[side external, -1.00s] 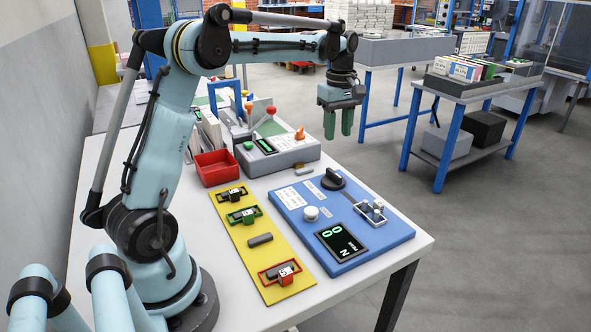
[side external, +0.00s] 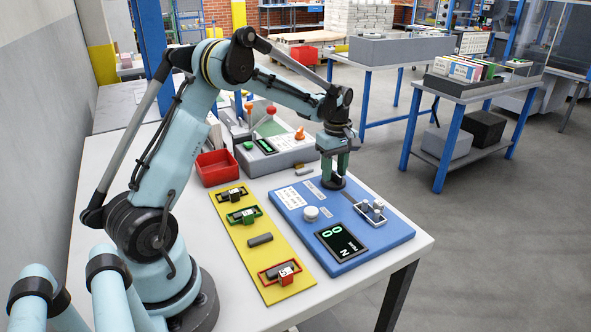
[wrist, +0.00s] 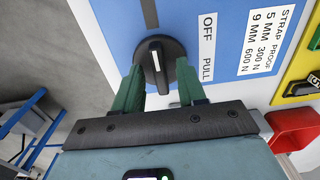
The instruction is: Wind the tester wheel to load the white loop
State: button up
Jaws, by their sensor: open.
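The tester wheel (side external: 332,183) is a black round knob with a raised grip bar, at the back of the blue tester board (side external: 292,238). In the wrist view the wheel (wrist: 158,62) shows a white mark on its bar. My gripper (side external: 334,172) points down at the wheel. Its green fingers (wrist: 159,75) are open, one on each side of the bar; I cannot tell whether they touch it. A metal fixture (side external: 371,211) with posts sits at the board's right; a white loop is too small to make out there. The dark display (side external: 341,242) reads zeros in green.
A white round knob (side external: 311,213) stands on the board. A yellow strip (side external: 262,252) with black, green and red framed pieces lies to its left. A red bin (side external: 215,168) and a grey lever box (side external: 275,150) stand behind. The table's right edge is close to the board.

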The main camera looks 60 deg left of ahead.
jog(key=shift+f, duration=0.15)
grip_shut()
